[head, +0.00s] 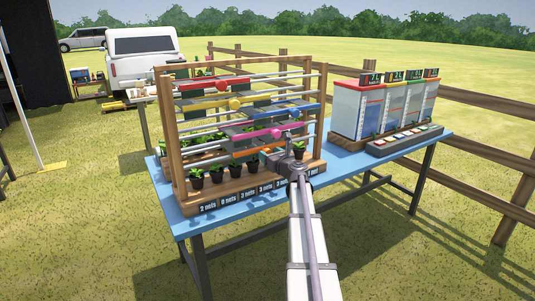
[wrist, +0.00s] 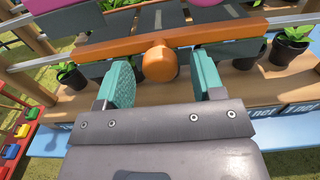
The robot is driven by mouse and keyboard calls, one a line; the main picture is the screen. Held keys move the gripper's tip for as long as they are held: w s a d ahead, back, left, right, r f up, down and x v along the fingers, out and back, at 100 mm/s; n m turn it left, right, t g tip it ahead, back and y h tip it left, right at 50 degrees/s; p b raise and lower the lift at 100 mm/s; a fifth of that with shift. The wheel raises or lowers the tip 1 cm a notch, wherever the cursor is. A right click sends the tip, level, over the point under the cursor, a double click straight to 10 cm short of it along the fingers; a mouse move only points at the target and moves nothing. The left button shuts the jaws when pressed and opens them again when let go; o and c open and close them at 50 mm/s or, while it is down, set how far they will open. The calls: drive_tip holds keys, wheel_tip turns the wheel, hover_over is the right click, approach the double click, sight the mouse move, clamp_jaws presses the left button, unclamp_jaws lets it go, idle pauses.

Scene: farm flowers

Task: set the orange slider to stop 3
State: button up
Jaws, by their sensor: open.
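The orange slider is a flat orange bar (wrist: 215,33) with a round orange knob (wrist: 160,62) in the wrist view, mounted on a grey rail. In the head view a short stretch of the orange bar (head: 243,153) shows low on the wooden rack. My gripper (wrist: 163,78) is open, with one teal finger on each side of the orange knob and a gap to both. In the head view my gripper (head: 294,163) is at the rack's lower right front and hides the knob. I cannot read any stop number on the rail.
Above it are a pink slider (head: 262,135), a blue slider (head: 284,113), a yellow slider (head: 222,103) and a red slider (head: 214,86). Potted plants (head: 217,174) stand along the rack's labelled base. A cabinet (head: 372,110) and button panel (head: 404,140) stand right on the blue table (head: 437,134).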

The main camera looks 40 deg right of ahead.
drive_tip(key=s+a, duration=0.1)
drive_tip(key=s, duration=0.7)
drive_tip(key=shift+s+a, duration=0.15)
drive_tip(key=shift+s, duration=0.1)
